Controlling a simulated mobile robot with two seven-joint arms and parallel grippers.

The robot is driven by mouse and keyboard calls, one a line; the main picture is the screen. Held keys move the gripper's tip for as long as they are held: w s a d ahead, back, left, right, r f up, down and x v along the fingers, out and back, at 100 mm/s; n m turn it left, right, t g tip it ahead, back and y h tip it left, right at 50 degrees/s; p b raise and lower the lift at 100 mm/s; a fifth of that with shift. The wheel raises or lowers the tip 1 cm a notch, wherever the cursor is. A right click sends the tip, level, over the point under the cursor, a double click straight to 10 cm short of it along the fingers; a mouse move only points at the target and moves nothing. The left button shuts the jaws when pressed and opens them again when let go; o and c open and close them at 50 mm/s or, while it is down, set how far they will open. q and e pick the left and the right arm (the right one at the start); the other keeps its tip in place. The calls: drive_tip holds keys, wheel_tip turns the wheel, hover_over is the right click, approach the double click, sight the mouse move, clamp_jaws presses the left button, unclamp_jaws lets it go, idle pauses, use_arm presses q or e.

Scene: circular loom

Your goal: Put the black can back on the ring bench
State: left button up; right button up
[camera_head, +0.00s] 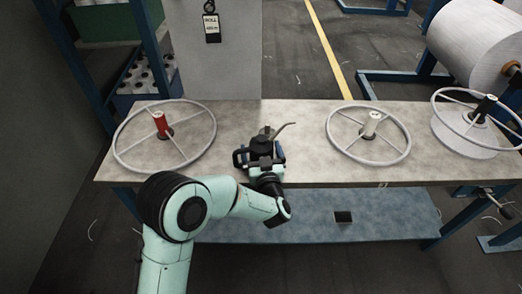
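A dark can with a thin pale spout (285,129) is at the middle of the ring bench (230,125), between the red-post ring and the white-post ring. My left gripper (262,149) is right at the can, over the bench's front half, and covers most of it. I cannot tell whether the can touches the bench top. My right gripper is not in view.
A ring with a red post (160,125) lies left on the bench. A ring with a white post (372,124) lies right, with a ring and spool (466,133) at the far right. The lower blue shelf (300,225) holds a small dark square (343,217).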

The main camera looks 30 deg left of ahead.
use_arm(q)
drive_tip(key=shift+r, duration=0.2)
drive_tip(key=p+v, duration=0.2)
drive_tip(key=v, duration=1)
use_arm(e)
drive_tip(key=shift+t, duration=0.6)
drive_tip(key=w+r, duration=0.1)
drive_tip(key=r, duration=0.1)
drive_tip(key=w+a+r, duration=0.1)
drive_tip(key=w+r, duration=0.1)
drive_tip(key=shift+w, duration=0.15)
use_arm(q)
drive_tip(key=shift+f, duration=0.1)
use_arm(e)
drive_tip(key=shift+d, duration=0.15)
